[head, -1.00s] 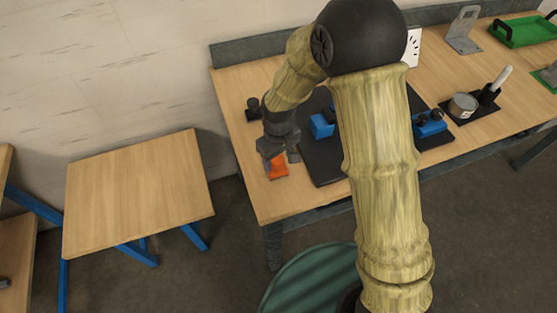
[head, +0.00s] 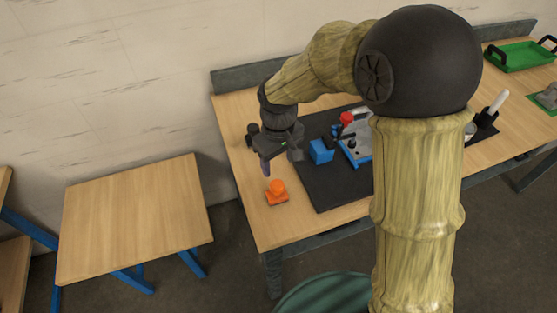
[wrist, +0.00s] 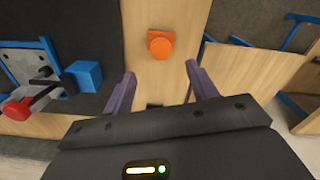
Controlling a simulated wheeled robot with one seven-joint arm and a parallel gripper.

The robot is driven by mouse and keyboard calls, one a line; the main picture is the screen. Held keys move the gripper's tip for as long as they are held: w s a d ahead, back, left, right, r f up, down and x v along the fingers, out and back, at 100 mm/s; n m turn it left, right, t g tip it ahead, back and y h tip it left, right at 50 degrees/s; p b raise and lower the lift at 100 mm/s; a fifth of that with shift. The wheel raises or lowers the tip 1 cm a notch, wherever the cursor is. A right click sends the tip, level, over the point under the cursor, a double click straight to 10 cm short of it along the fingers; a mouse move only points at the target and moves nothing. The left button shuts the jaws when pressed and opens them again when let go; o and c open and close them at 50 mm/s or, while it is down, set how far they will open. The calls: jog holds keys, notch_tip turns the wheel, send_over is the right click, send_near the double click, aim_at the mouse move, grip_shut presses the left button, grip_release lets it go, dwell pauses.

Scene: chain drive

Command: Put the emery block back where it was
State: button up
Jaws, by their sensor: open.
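An orange block with a rounded knob on top (head: 277,192), which looks like the emery block, sits upright on bare wood near the left end of the workbench. It also shows in the wrist view (wrist: 160,44), beyond my fingertips. My gripper (head: 281,164) is open and empty, raised above the bench and a little toward the wall from the block. In the wrist view, its two purple fingers (wrist: 160,75) are spread with nothing between them. They are apart from the orange block.
A dark mat (head: 325,187) right of the block carries a blue block (head: 320,151) and a fixture with a red knob (head: 347,118). A small black object (head: 253,133) stands behind my gripper. A separate wooden table (head: 135,220) stands at the left.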

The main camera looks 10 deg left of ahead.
jog(key=shift+d, duration=0.1)
dwell(0.3)
jog(key=s+d+m+t, duration=0.1)
jog(key=s+d+m, duration=0.2)
jog(key=d, duration=0.9)
jog(key=s+d+r+m+t, duration=0.1)
jog(key=s+d+m, duration=0.2)
jog(key=d+m, duration=0.4)
jog(key=d, duration=0.6)
jog(key=shift+s+r+t, duration=0.15)
jog(key=shift+s+t, duration=0.15)
jog(key=shift+s, duration=0.1)
jog(key=shift+d, duration=0.15)
